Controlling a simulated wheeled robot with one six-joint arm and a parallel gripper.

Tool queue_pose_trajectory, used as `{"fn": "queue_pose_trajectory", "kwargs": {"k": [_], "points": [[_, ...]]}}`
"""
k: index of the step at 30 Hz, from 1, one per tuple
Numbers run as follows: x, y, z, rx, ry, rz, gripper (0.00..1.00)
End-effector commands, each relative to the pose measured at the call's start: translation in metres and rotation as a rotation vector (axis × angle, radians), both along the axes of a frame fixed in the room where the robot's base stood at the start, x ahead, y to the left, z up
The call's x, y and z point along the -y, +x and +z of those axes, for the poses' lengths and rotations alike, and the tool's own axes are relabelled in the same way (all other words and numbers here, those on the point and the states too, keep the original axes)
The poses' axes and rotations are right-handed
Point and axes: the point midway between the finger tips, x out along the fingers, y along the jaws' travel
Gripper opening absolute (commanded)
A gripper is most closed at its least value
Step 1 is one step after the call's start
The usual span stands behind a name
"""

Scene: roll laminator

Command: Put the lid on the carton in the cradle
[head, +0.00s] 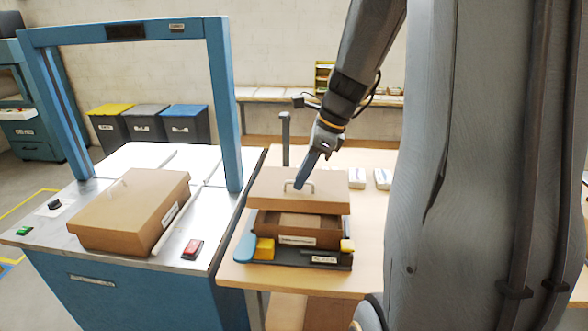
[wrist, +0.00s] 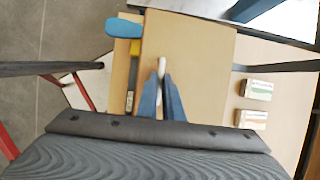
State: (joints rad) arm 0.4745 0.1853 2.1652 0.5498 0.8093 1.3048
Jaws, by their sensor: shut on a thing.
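The lid (head: 273,202) is a flat brown cardboard piece with a thin handle (head: 298,184) on top. My gripper (head: 300,182) is shut on this handle from above. The lid is over the open carton (head: 270,228), with part of the carton's inside showing below its front edge, so it looks raised and set toward the back. The carton sits in the dark cradle (head: 290,261), which has a blue end and yellow blocks. In the wrist view, the lid (wrist: 205,60) hides most of the carton; my gripper's blue fingers (wrist: 162,88) close around the handle.
A closed brown carton (head: 125,215) stands on the blue laminator's metal top, under a blue frame (head: 218,100). A red switch (head: 192,249) is near its edge. A post (head: 285,140) rises behind the cradle. Small white packs (head: 357,178) lie on the wooden table to the right.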

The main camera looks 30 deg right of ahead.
Motion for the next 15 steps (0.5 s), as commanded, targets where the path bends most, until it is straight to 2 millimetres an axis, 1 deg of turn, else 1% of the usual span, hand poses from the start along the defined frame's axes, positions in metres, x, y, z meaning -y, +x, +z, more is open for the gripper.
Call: {"fn": "queue_pose_trajectory", "kwargs": {"k": [8,15], "points": [[-0.001,0.001,-0.015,0.001,-0.001,0.003,0.0],[-0.002,0.001,-0.038,-0.001,0.0,0.004,0.0]]}}
